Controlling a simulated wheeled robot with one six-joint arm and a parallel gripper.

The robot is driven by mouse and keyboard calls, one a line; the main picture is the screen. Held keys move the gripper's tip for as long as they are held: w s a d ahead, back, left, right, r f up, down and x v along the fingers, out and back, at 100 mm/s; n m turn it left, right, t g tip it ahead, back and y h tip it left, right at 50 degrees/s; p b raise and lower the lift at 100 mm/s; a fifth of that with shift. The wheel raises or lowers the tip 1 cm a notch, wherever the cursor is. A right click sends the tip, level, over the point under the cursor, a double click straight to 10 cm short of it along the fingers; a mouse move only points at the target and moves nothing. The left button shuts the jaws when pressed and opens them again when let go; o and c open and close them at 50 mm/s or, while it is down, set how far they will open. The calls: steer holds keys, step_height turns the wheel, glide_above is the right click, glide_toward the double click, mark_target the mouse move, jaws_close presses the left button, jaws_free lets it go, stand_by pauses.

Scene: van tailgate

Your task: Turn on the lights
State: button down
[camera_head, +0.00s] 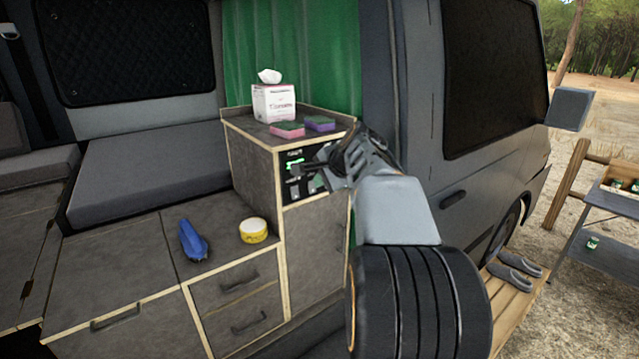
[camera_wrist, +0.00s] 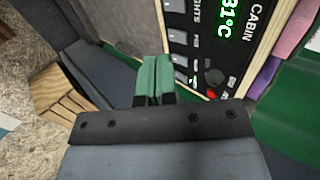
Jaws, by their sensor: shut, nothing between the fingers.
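The black control panel (camera_head: 290,160) is set in the upper front of the cabinet, partly hidden by my gripper. A round dark knob (camera_wrist: 214,76) and a small red spot (camera_wrist: 211,94) are lower down. My gripper (camera_wrist: 153,62) is shut and empty, its green fingertips just left of the switch column. I cannot tell whether they touch the panel. In the head view my gripper (camera_head: 303,172) is in front of it.
On the cabinet top stand a tissue box (camera_head: 274,103), a pink sponge (camera_head: 287,129) and a purple sponge (camera_head: 320,124). A blue object (camera_head: 193,241) and a yellow round tin (camera_head: 253,231) are on the lower counter. The van side (camera_head: 465,150) is at right.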

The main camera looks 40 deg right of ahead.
steer(key=shift+a, duration=0.15)
steer(key=s+a+f+n+g, duration=0.1)
steer(key=s+a+f+n, duration=0.25)
steer(key=a, duration=0.35)
steer(key=s+a+f+n+g, duration=0.2)
steer(key=s+a+f+n, duration=0.15)
steer(key=a, duration=0.35)
steer(key=s+a+f+n+g, duration=0.2)
steer(key=s+a+f+n, duration=0.5)
steer(key=s+f+n, duration=0.2)
steer(key=shift+s+a+f+n, duration=0.35)
steer(key=shift+s+n, duration=0.55)
steer(key=shift+s, duration=0.35)
